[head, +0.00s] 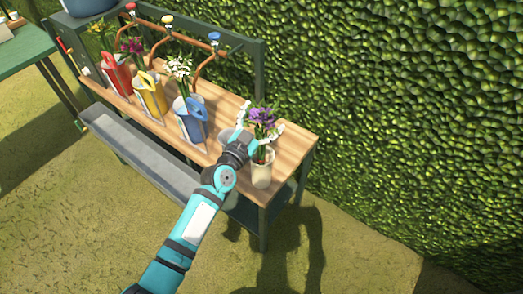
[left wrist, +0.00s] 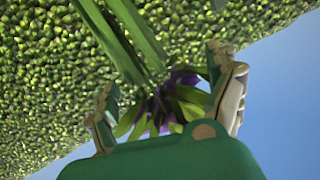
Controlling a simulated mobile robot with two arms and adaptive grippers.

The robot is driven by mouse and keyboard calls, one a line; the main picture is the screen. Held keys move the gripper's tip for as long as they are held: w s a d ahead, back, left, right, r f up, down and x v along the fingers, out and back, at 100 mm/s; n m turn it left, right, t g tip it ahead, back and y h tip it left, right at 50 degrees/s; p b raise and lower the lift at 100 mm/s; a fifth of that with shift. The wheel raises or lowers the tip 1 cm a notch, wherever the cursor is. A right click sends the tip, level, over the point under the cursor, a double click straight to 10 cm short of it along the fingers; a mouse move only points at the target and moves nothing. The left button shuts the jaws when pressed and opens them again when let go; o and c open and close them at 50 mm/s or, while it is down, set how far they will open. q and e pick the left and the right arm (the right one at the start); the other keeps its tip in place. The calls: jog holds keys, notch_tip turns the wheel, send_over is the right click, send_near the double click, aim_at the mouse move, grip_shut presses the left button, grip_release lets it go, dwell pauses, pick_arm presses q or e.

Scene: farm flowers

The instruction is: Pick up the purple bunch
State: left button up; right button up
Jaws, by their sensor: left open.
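The purple bunch (head: 263,118) stands upright in a cream pot (head: 262,172) at the right end of the wooden bench. My left gripper (head: 260,130) is at the bunch, with its white fingers spread to either side of it. In the left wrist view the open fingers (left wrist: 168,95) have the purple flowers (left wrist: 155,110) and green leaves between them. Long green stems or leaves run up past the fingers there. Whether the fingers touch the bunch is unclear. My right gripper is in neither view.
Red (head: 116,75), yellow (head: 152,97) and blue (head: 190,121) watering cans holding flowers stand left on the wooden bench (head: 220,103). A copper pipe (head: 180,28) with coloured knobs runs behind them. A hedge (head: 400,110) rises behind. Bare bench top lies behind the bunch.

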pick_arm(q)
jog(key=shift+s, duration=0.1)
jog(key=shift+c, duration=0.4)
jog(key=c, duration=1.7)
jog(key=shift+r, duration=0.15)
notch_tip(320, 180, up, 18)
jog(key=p, duration=1.7)
notch_tip(320, 180, up, 2)
jog(key=shift+r+p, duration=0.2)
jog(key=shift+p, duration=1.05)
jog(key=shift+f, duration=0.1)
